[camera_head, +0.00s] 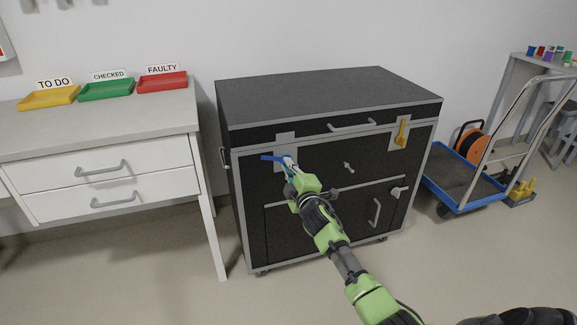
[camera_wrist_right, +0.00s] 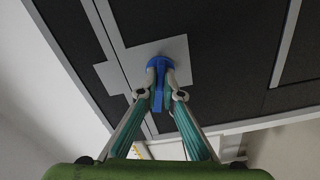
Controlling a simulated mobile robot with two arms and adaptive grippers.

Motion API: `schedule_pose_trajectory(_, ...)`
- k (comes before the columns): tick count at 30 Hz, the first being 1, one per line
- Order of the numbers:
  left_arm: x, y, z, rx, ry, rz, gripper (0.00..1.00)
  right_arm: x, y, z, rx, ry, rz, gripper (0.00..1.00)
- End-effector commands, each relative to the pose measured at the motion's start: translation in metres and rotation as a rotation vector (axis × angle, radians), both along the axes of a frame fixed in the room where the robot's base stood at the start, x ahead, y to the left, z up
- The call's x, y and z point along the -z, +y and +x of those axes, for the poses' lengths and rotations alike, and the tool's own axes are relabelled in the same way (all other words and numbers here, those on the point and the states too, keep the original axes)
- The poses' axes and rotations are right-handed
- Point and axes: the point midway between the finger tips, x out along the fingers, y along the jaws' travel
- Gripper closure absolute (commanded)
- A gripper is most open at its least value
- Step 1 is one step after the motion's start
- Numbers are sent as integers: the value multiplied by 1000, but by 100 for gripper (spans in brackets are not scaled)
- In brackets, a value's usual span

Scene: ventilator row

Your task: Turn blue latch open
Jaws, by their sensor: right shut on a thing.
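The blue latch (camera_head: 271,158) sits on a light grey plate at the upper left of the black cabinet's front (camera_head: 255,185). Its visible arm points left, roughly level, in the head view. My right gripper (camera_head: 289,163) is at the latch's right part and hides some of it. In the right wrist view the blue latch (camera_wrist_right: 158,98) lies between the two fingertips of the right gripper (camera_wrist_right: 160,78), which are shut on it from both sides. My left gripper is not in view.
A yellow latch (camera_head: 402,134) is on the cabinet's upper right, with a grey handle (camera_head: 351,126) between. A white desk (camera_head: 110,150) with yellow, green and red trays stands left. A blue-edged trolley (camera_head: 465,185) stands right. Floor in front is clear.

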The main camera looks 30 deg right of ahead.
Motion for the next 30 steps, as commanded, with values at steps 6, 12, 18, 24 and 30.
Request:
schedule_pose_trajectory(6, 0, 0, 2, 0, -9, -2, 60, 2, 1, 0, -1, 41, -157, 100)
schedule_pose_trajectory(12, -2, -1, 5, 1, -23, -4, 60, 3, 0, 0, 0, 64, -252, 100)
schedule_pose_trajectory(18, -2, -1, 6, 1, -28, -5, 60, 3, 0, 0, 0, 76, -302, 100)
schedule_pose_trajectory(24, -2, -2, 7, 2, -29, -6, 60, 3, 1, 0, 0, 79, -317, 100)
schedule_pose_trajectory(30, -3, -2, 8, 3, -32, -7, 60, 3, 1, 0, 0, 80, -318, 100)
